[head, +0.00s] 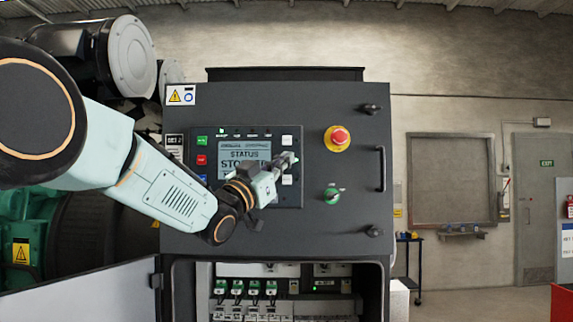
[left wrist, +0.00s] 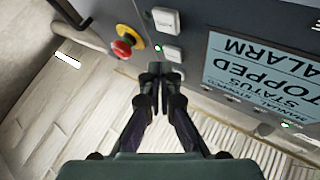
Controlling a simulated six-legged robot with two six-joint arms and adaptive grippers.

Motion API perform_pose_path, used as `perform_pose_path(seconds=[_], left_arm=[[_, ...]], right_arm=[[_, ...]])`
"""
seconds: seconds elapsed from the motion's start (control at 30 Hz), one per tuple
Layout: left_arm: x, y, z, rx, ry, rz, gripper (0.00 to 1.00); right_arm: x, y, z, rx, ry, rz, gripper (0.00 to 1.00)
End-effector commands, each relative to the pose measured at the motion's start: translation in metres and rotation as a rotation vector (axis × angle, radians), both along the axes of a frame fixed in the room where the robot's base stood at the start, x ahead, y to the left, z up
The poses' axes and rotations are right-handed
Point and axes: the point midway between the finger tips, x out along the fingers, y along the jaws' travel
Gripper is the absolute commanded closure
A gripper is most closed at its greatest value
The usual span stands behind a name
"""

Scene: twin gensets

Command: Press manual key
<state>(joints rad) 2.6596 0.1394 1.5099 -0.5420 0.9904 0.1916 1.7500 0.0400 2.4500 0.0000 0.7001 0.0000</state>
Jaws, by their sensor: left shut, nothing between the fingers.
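The control panel (head: 213,160) on the dark cabinet has a grey screen (head: 237,150) showing status text. White keys stand in a column right of the screen: an upper one (head: 287,140) and a lower one (head: 287,180). Their labels are too small to read, so I cannot tell which is manual. My left gripper (head: 290,159) is shut and empty, in front of this column, hiding part of it. In the left wrist view its closed fingertips (left wrist: 157,70) are beside a white key (left wrist: 172,53); contact cannot be told. My right gripper is not in view.
A handle (head: 382,168) stands out at the door's right edge. Below, an open compartment (head: 275,295) shows breakers, with its door (head: 85,292) swung left.

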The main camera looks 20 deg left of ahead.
Motion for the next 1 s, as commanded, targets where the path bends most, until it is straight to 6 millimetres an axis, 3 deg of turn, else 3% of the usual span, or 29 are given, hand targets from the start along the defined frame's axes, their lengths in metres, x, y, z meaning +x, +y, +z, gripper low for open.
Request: perform_pose_path(seconds=[0.47,1.0], left_arm=[[-0.01,-0.003,-0.001,0.001,-0.001,-0.001,1.0],[-0.054,-0.016,-0.002,0.001,-0.001,-0.001,1.0]], right_arm=[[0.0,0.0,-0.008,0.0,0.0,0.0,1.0],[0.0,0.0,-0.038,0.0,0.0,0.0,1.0]])
